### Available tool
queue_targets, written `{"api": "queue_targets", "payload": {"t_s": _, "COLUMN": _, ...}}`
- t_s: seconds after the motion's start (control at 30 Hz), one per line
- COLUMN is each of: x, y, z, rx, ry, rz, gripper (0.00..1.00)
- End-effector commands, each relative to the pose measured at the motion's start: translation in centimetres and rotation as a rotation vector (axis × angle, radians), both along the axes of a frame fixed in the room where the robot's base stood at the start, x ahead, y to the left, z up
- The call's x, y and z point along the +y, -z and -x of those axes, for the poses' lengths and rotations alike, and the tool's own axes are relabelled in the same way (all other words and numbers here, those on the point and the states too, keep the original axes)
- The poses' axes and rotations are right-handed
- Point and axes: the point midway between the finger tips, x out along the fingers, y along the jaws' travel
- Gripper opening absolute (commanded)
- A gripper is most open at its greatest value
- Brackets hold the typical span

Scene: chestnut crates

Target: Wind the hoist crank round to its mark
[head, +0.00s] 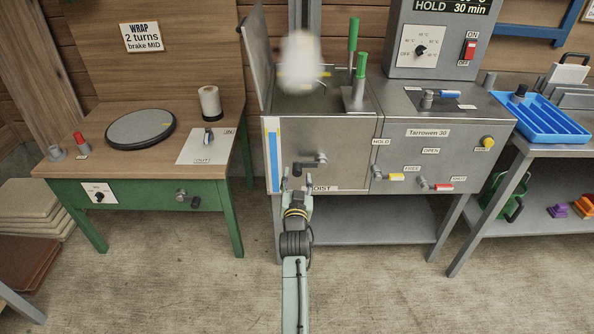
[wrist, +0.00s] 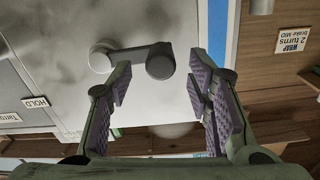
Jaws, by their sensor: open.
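The hoist crank (head: 310,163) is a small dark grey arm on the front of the steel tank, above the HOIST label (head: 325,188). My gripper (head: 297,182) is open in front of the tank, just below the crank. In the wrist view my gripper (wrist: 158,80) has its fingers spread, with the knob lined up between and just beyond the tips. I cannot make out the crank's mark.
The steel tank (head: 338,128) has two green-handled levers (head: 352,45) above it and white vapour at its top. Yellow and red handles (head: 436,186) sit right of the crank. A green-framed table (head: 140,205) stands left. The floor in front is clear.

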Motion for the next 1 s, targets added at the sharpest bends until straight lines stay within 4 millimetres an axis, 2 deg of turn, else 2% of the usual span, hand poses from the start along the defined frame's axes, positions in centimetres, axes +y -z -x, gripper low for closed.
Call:
{"api": "queue_targets", "payload": {"t_s": 0.03, "x": 0.0, "y": -0.3, "z": -0.9, "rx": -0.002, "ry": 0.000, "rz": 0.000, "gripper": 0.46}}
{"api": "queue_targets", "payload": {"t_s": 0.2, "x": -0.1, "y": -0.1, "z": -2.7, "rx": 0.000, "ry": 0.000, "rz": 0.000, "gripper": 0.46}}
{"api": "queue_targets", "payload": {"t_s": 0.57, "x": -0.1, "y": 0.0, "z": -3.2, "rx": 0.000, "ry": 0.000, "rz": 0.000, "gripper": 0.46}}
{"api": "queue_targets", "payload": {"t_s": 1.0, "x": -0.1, "y": 0.0, "z": -3.2, "rx": 0.000, "ry": 0.000, "rz": 0.000, "gripper": 0.17}}
